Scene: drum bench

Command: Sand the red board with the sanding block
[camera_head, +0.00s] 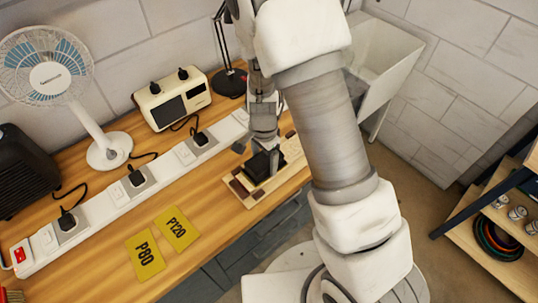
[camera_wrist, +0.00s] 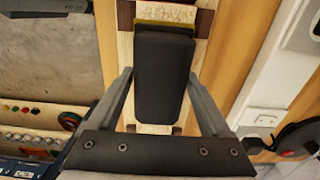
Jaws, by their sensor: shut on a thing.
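The black sanding block (camera_wrist: 165,75) lies between the two fingers of my gripper (camera_wrist: 160,78) in the wrist view. A thin yellow edge shows along the far end of its underside. In the head view the block (camera_head: 261,165) is under my gripper (camera_head: 266,148), over a pale wooden holder (camera_head: 240,197) with dark brown pieces. A strip of the red board (camera_wrist: 172,14), with pale scribbled marks, shows beyond the block in the wrist view; the block hides much of the rest. Whether the block touches the board is hard to tell.
Two yellow sheets marked P80 (camera_head: 145,256) and P120 (camera_head: 177,229) lie on the bench. A long white power strip (camera_head: 117,192) runs behind them. A fan (camera_head: 107,148), a cream device (camera_head: 174,99) and a black lamp (camera_head: 231,82) stand at the back.

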